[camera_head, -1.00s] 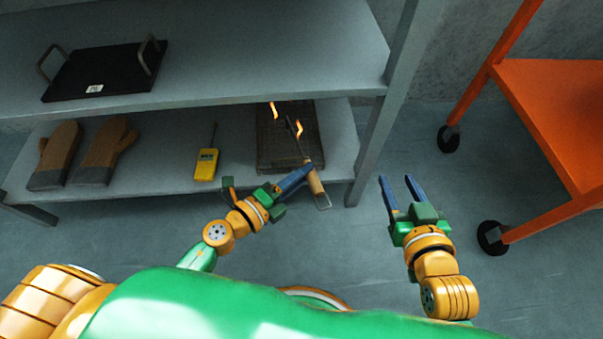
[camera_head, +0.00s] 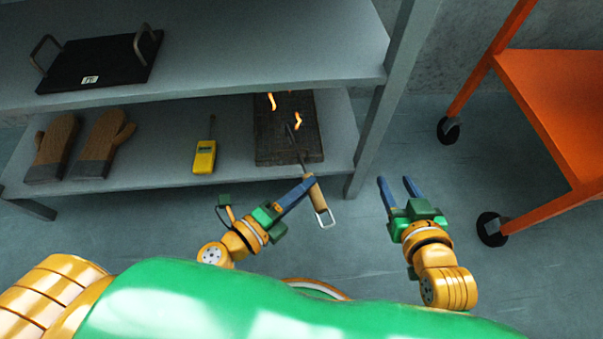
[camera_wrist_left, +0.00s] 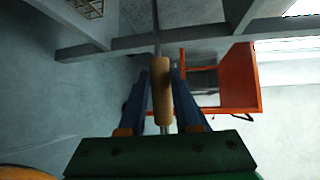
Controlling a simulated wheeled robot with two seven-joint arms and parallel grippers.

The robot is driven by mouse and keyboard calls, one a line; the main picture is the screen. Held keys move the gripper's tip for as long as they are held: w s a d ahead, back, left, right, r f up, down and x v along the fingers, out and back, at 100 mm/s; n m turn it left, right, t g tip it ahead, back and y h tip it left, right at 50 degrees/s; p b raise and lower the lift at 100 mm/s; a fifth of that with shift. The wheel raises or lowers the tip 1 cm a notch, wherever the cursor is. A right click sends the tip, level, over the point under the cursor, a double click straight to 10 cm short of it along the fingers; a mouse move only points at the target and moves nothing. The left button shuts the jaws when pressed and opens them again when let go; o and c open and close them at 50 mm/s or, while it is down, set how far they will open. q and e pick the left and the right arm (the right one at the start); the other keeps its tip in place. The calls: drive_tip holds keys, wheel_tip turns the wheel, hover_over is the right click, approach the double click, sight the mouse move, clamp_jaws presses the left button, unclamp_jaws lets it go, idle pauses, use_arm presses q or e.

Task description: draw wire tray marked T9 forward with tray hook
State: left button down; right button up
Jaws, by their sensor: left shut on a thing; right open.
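A dark wire tray (camera_head: 262,150) lies on the lower shelf at its right end. Two bright orange, curled pieces (camera_head: 298,121) show over it. No T9 mark is legible. My left gripper (camera_head: 307,186) is shut on the wooden handle of the tray hook (camera_head: 316,193), just in front of the shelf edge. The hook's thin rod reaches back over the tray; whether its tip touches the tray cannot be told. The handle also shows between the fingers in the left wrist view (camera_wrist_left: 162,92). My right gripper (camera_head: 400,190) is open and empty, right of the shelf.
A black tray with two handles (camera_head: 100,62) lies on the upper shelf (camera_head: 250,40). Brown mitts (camera_head: 105,140) and a yellow handheld device (camera_head: 204,157) lie on the lower shelf. A shelf post (camera_head: 385,110) and an orange cart (camera_head: 560,100) stand right. Floor in front is clear.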

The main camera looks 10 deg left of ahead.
use_arm(q)
drive_tip(key=s+d+b, duration=0.1)
drive_tip(key=s+b, duration=0.1)
drive_tip(key=s, duration=0.4)
drive_tip(key=shift+d, duration=0.35)
drive_tip(key=shift+s, duration=0.15)
